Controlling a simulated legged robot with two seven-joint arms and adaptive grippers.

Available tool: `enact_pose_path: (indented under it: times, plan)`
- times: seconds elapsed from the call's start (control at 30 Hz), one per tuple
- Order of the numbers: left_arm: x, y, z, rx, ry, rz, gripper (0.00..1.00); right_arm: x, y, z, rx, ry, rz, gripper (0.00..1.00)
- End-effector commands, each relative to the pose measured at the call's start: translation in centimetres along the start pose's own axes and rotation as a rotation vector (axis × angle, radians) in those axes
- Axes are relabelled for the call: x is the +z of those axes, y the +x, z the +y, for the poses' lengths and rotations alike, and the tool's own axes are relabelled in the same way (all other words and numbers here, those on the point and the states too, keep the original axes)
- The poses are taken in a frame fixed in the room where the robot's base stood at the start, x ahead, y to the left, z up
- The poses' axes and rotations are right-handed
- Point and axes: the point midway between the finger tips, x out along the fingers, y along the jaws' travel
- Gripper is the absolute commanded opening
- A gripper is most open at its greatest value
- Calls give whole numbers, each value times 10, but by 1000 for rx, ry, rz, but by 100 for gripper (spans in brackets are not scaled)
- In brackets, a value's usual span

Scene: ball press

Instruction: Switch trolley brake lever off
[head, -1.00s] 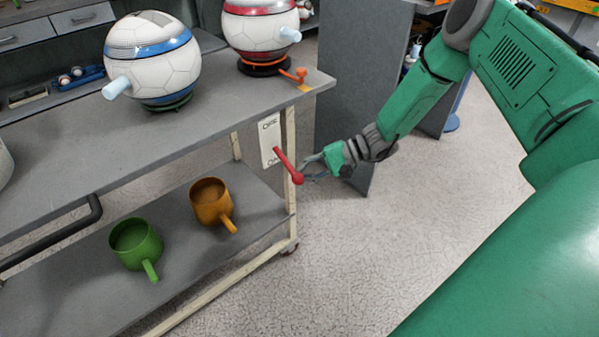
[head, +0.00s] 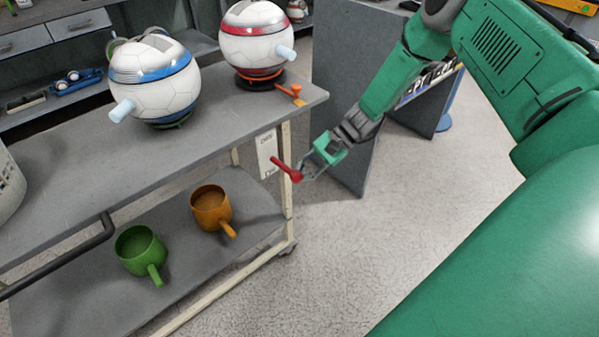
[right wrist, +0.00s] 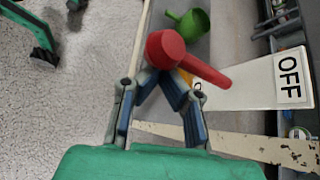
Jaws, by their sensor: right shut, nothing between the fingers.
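The red brake lever (head: 286,169) sticks out from a white plate (head: 266,145) on the trolley's end. The plate reads OFF at the top and ON below; the ON label is partly hidden. The lever slants down to its round knob, which also shows in the right wrist view (right wrist: 165,48). My right gripper (head: 303,176) is beside the knob. In the right wrist view its fingers (right wrist: 162,74) are shut, with tips together at the knob's near edge and nothing between them. Whether they touch it, I cannot tell. My left gripper is out of view.
The trolley top (head: 75,165) carries a blue-banded ball device (head: 155,85) and a red-banded one (head: 257,45). Its lower shelf holds a green mug (head: 140,250) and an orange mug (head: 210,208). A grey panel (head: 345,90) stands behind my right arm. Floor right of the trolley is clear.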

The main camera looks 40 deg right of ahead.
Motion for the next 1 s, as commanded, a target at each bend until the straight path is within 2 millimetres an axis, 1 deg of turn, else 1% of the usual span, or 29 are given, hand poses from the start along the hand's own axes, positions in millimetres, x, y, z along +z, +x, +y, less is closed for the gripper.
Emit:
enact_pose_path:
  times: [0.03,0.3,0.6,1.0]
  plan:
    - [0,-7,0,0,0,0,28,6,-4,-4,26,26,-1,0]
    - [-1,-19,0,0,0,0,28,16,-13,-10,138,175,0,0]
    - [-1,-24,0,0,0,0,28,22,-18,-15,130,174,-2,0]
    - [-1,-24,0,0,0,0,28,23,-19,-16,129,174,-2,0]
